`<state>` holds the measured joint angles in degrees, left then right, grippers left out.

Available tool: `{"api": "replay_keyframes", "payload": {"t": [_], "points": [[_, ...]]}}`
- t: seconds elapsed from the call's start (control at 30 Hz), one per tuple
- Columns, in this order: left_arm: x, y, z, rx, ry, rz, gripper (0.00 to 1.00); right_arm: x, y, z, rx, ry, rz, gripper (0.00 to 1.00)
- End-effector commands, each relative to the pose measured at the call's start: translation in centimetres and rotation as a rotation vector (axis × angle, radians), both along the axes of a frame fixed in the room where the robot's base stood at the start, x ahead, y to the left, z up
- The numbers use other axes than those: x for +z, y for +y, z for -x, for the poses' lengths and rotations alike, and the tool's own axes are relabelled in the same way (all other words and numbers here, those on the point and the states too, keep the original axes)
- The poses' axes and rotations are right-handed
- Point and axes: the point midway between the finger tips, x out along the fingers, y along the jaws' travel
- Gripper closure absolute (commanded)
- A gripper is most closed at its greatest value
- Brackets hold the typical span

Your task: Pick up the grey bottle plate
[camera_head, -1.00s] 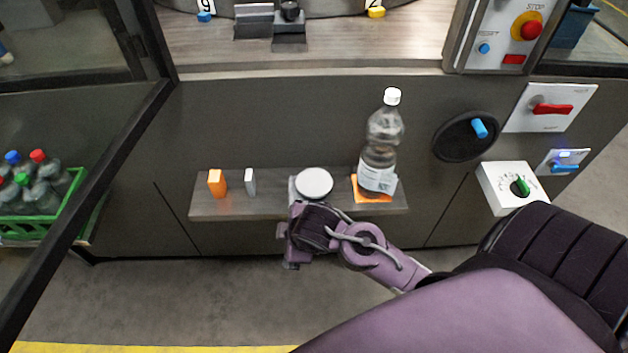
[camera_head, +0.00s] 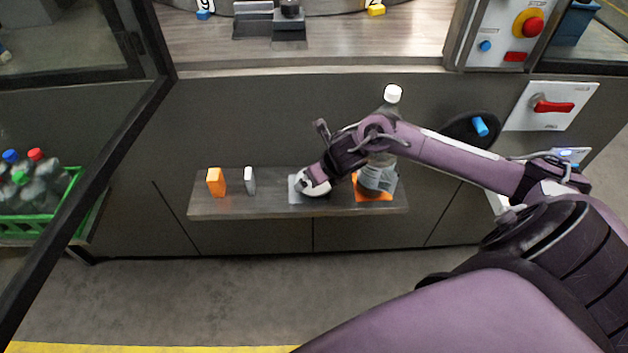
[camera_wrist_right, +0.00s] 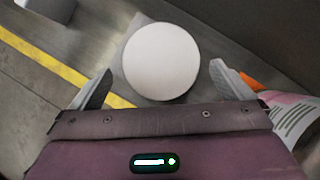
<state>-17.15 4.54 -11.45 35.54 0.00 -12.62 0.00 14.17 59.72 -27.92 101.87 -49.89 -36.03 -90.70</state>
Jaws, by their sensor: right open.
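The grey bottle plate (camera_head: 294,188) lies on the shelf, mostly hidden by my right gripper in the head view. A white round disc (camera_wrist_right: 160,61) sits over it in the right wrist view, and a grey corner of the plate (camera_wrist_right: 128,38) shows beside it. My right gripper (camera_head: 312,183) is over the plate in the head view. In the right wrist view my right gripper (camera_wrist_right: 161,70) is open, with one finger on each side of the disc. I see no contact. My left gripper is not in view.
A clear bottle (camera_head: 376,176) with a white cap stands on an orange plate (camera_head: 374,195), close to the right of my gripper and partly behind my arm.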

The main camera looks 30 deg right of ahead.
Motion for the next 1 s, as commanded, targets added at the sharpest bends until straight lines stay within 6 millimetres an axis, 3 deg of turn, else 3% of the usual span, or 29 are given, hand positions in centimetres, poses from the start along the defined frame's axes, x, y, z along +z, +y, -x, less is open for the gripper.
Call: {"api": "replay_keyframes", "payload": {"t": [0.3, 0.63, 0.9, 1.0], "points": [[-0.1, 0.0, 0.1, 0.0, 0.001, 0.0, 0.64, -4.0, 0.0, -2.0, -0.005, -0.002, -0.003, 0.0], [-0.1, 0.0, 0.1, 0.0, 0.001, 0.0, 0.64, -4.8, 0.0, -2.4, -0.003, -0.002, -0.001, 0.0], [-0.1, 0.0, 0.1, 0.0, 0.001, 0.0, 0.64, -4.8, 0.0, -2.4, -0.003, -0.002, -0.001, 0.34], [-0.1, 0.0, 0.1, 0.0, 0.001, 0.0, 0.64, -4.8, 0.0, -2.4, -0.003, -0.003, -0.001, 0.36]]}}
